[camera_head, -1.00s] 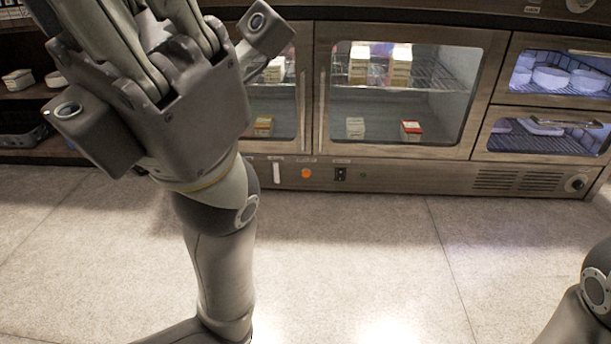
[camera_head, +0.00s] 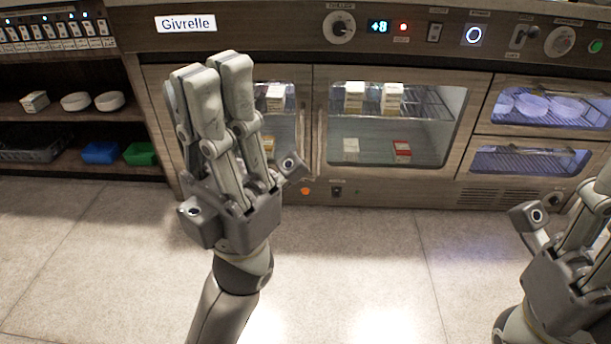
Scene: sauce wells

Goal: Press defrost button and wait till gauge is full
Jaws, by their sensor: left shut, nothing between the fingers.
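A steel fridge has an upper control panel (camera_head: 300,40) with a digital display (camera_head: 379,27) reading +8, a red light (camera_head: 403,27), a round button with a lit ring (camera_head: 474,36) and a green button (camera_head: 596,46). An orange button (camera_head: 305,191) sits on the lower strip. The small labels are unreadable, so I cannot tell which button is defrost or which part is the gauge. My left gripper (camera_head: 212,70) is shut and empty, in front of the left door, fingers pointing up. My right gripper (camera_head: 606,185) is at the right edge, its fingertips cut off.
Glass doors (camera_head: 390,125) show boxes inside, and drawers (camera_head: 545,105) on the right hold white dishes. Shelves with bowls (camera_head: 75,101) and blue (camera_head: 100,153) and green bins (camera_head: 141,153) stand at the left. The floor (camera_head: 360,270) in front is clear.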

